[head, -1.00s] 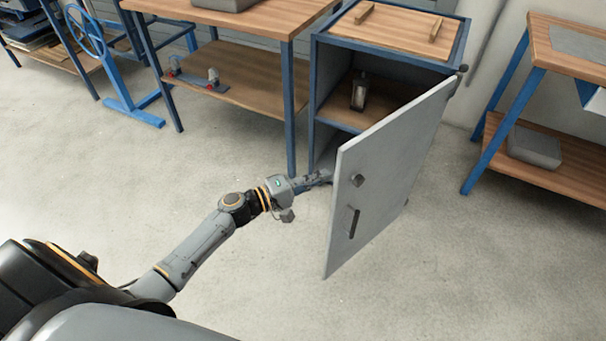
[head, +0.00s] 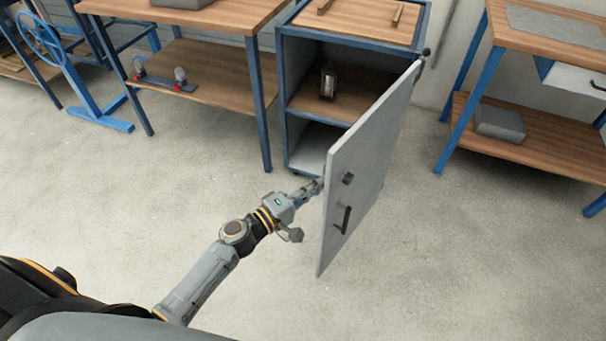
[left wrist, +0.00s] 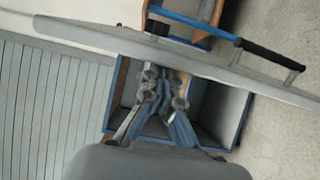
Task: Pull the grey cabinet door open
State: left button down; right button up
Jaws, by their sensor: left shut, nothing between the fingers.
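The grey cabinet door (head: 372,150) stands wide open, swung out toward me from its hinge side at the right of the blue-framed cabinet (head: 287,110). Its outer face carries a dark handle (head: 343,219) and a small dark knob. The handle (left wrist: 272,55) also shows in the left wrist view, beyond the door panel (left wrist: 190,46). My left gripper (head: 318,185) is shut and empty, on the inner side of the door near its free edge. The fingertips (left wrist: 165,78) lie close to the panel; I cannot tell whether they touch.
A lantern-like object (head: 327,82) stands on the cabinet's shelf. A workbench (head: 205,85) is on the left, and another bench (head: 520,130) with a grey box (head: 500,122) is on the right. The floor in front of the door is clear.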

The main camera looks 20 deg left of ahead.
pick_arm(q)
jog(key=s+d+b, duration=0.1)
jog(key=d, duration=0.9)
jog(key=s+d, duration=0.2)
jog(key=d, duration=0.8)
jog(key=shift+s+d+b, duration=0.25)
jog(key=shift+b, duration=0.15)
pick_arm(e)
jog(key=w+r, duration=0.3)
jog(key=r, duration=0.2)
jog(key=shift+w+a, duration=0.15)
jog(key=shift+w, duration=0.05)
pick_arm(q)
jog(key=shift+a, duration=0.1)
